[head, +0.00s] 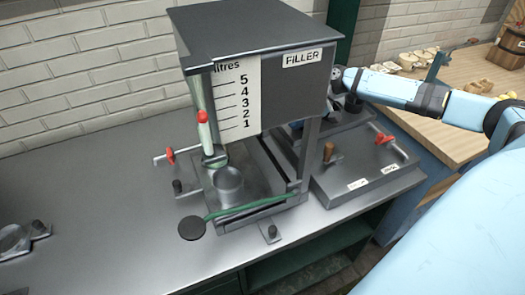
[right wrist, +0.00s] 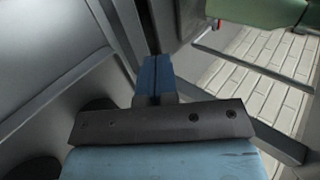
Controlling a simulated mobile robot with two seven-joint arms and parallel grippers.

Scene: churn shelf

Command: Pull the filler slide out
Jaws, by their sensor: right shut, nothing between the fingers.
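The filler (head: 290,85) is a dark box on posts, with a white litres scale and a FILLER label, standing on the metal bench. Under it is a grey base with a metal cup (head: 228,185) and a green bar (head: 250,207) along the front edge. I cannot tell for sure which part is the slide. My right arm comes in from the right and passes behind the filler's right side, which hides most of the gripper in the head view. In the right wrist view my right gripper (right wrist: 155,74) has its blue fingers together and empty, among grey metal surfaces. My left gripper is not in view.
A grey unit (head: 365,175) with red and brown handles stands right of the filler. A red-tipped upright lever (head: 204,130) is at the filler's left front. A black disc (head: 191,228) lies in front. The bench's left middle is clear. A wooden table (head: 440,120) stands behind right.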

